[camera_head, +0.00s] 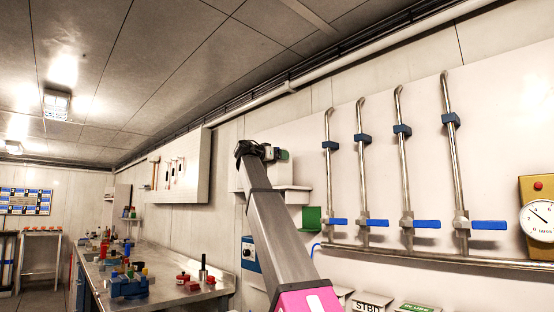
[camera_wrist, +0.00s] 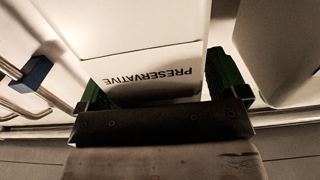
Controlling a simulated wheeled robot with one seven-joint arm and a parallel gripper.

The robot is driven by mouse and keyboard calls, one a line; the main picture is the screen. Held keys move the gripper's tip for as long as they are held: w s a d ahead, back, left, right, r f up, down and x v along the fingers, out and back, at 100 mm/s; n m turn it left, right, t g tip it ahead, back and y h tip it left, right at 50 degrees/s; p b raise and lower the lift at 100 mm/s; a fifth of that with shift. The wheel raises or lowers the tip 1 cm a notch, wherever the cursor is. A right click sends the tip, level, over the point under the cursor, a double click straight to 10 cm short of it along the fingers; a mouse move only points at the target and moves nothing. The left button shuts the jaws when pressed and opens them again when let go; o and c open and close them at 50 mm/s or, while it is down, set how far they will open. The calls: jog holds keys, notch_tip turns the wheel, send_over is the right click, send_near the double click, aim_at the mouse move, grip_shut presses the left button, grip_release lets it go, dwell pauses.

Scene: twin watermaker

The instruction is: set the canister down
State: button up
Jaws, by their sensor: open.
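The canister (camera_wrist: 125,25) is white and fills the top middle of the wrist view. I cannot tell whether either finger touches the canister. In the head view my gripper (camera_head: 268,153) is at the wall above a white shelf (camera_head: 291,188), partly hidden by my arm. The canister is hard to make out there, and what bears its weight is hidden.
A second white, rounded body (camera_wrist: 280,45) stands close on the right in the wrist view. Steel pipes with blue-handled valves (camera_head: 406,222) and a pressure gauge (camera_head: 538,220) are on the right wall. A cluttered workbench (camera_head: 165,294) is at lower left. A green bracket (camera_head: 311,217) is below the shelf.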

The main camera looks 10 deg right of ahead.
jog(key=v, duration=1.2)
